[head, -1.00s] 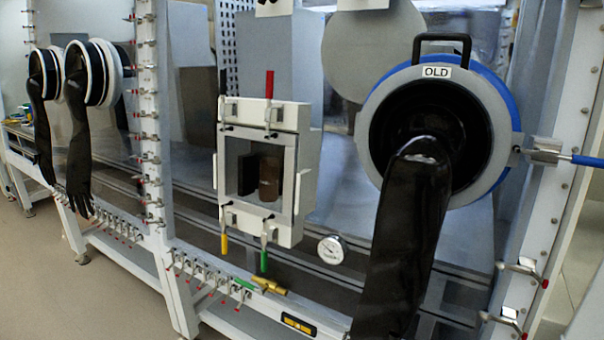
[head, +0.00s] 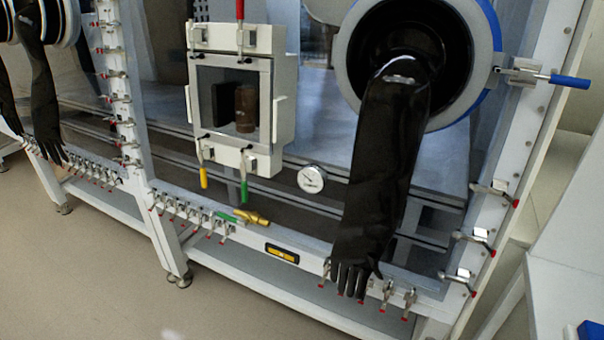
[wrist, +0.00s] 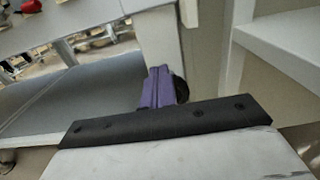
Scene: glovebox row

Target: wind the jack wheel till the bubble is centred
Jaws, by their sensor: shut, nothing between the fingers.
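The yellow level (head: 282,253) is set on the white front rail below the window in the head view. Its bubble is too small to read. In the wrist view my gripper (wrist: 160,70) shows as two purple fingers closed together, empty. Just behind and to the right of them, at the foot of a white leg (wrist: 163,40), is a dark rounded thing (wrist: 181,87). It may be the jack wheel, but the fingers hide part of it, and I cannot tell whether they touch it. My gripper is not in the head view.
A black glove (head: 385,165) hangs from its port over the front rail. Small red-tipped clamps (head: 470,238) line the frame. A white stand (head: 570,220) is at the right edge. The floor (head: 90,270) in front is clear.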

